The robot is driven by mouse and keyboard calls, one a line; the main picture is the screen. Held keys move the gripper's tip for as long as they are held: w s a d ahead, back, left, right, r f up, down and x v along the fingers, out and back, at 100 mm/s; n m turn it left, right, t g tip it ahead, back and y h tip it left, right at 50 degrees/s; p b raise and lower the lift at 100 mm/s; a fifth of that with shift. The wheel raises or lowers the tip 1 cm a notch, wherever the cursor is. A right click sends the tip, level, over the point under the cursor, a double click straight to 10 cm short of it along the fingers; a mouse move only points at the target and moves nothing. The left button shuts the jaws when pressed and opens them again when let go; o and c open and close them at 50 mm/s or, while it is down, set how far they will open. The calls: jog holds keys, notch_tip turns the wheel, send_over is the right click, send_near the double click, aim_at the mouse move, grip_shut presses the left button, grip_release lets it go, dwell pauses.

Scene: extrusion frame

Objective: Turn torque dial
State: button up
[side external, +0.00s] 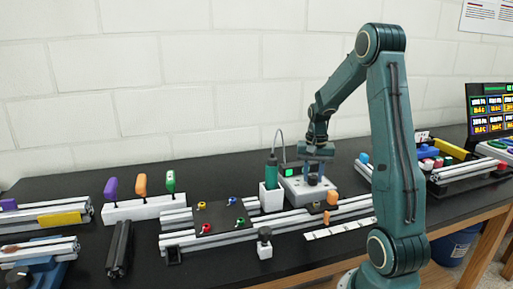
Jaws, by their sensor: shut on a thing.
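The torque unit (297,190) is a pale grey box on the aluminium extrusion rail, with a small green display (291,169) at its upper left. My gripper (315,177) points down over the right part of the box. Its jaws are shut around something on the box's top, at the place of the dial. The dial itself is mostly hidden by the jaws, so its angle cannot be read. A green screwdriver (271,171) stands upright in a white holder (271,198) just left of the box, with a cable rising from it.
A black plate (219,217) with several coloured fittings lies on the rails (178,239) to the left. A white rack (144,208) holds purple, orange and green handles. Bare black table (60,179) lies behind.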

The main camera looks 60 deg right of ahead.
aim_at(312, 176)
jog(key=n, duration=0.4)
jog(key=shift+n, duration=0.4)
jog(key=n, duration=0.4)
jog(key=o, duration=1)
jog(key=shift+r, duration=0.15)
notch_tip(312, 176, up, 14)
jog(key=shift+f, duration=0.2)
jog(key=shift+w+a, duration=0.1)
jog(key=shift+a, duration=0.05)
